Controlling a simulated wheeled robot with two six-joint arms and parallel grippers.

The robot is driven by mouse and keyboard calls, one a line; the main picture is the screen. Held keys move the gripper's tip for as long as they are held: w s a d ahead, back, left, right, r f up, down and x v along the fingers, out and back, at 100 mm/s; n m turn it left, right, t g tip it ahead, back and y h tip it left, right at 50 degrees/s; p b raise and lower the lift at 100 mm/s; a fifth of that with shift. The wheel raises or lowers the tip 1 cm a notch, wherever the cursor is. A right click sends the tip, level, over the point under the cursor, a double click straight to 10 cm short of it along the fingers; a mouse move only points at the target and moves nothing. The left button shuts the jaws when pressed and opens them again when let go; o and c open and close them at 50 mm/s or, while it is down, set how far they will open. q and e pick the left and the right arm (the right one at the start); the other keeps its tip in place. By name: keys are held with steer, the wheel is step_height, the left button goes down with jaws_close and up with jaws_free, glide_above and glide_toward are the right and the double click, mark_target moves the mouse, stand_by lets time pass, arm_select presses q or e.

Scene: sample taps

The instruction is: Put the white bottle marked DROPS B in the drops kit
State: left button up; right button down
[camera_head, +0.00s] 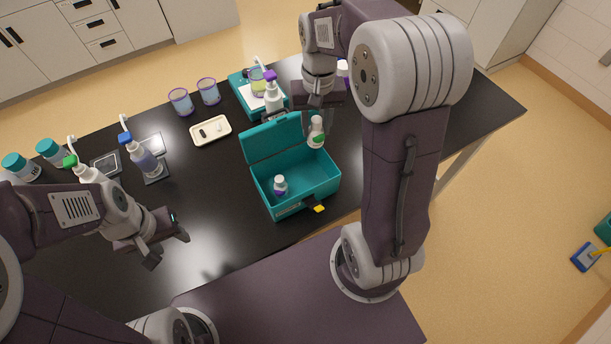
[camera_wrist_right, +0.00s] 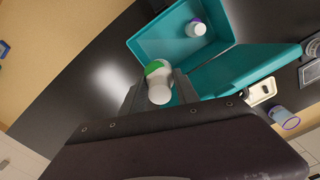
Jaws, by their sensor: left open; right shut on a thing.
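The open teal box (camera_head: 325,186), the drops kit, stands at the table's front edge with its lid (camera_head: 273,137) raised at the back. A small white bottle with a purple band (camera_head: 280,185) stands inside it. My right gripper (camera_head: 318,112) is shut on a white bottle with a green band (camera_head: 316,134), held above the box's back right part. In the right wrist view this bottle (camera_wrist_right: 158,84) sits between the fingers; the lettering is too small to read. The box also shows there (camera_wrist_right: 160,47). My left gripper (camera_head: 168,249) is open and empty over the table's front left.
A white tray (camera_head: 222,138), two purple-rimmed cups (camera_head: 181,102) and a teal tray with a pump bottle (camera_head: 273,98) stand behind the box. Pump bottles (camera_head: 146,160) and teal-lidded jars (camera_head: 20,166) stand at left. The table between my left gripper and the box is clear.

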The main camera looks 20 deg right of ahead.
steer(key=a, duration=0.2)
glide_above(311, 179)
step_height(311, 179, down, 17)
steer(key=shift+s+a+f, duration=0.15)
steer(key=shift+w+f, duration=0.2)
steer(key=shift+f, duration=0.1)
arm_select(q)
steer(key=shift+a+f, duration=0.35)
steer(key=shift+a, duration=0.45)
steer(key=shift+a, duration=0.1)
arm_select(e)
steer(key=shift+s, duration=0.1)
steer(key=shift+f+b, duration=0.1)
steer(key=shift+b, duration=0.25)
steer(key=c, duration=1)
jaws_free()
steer(key=shift+o, duration=0.4)
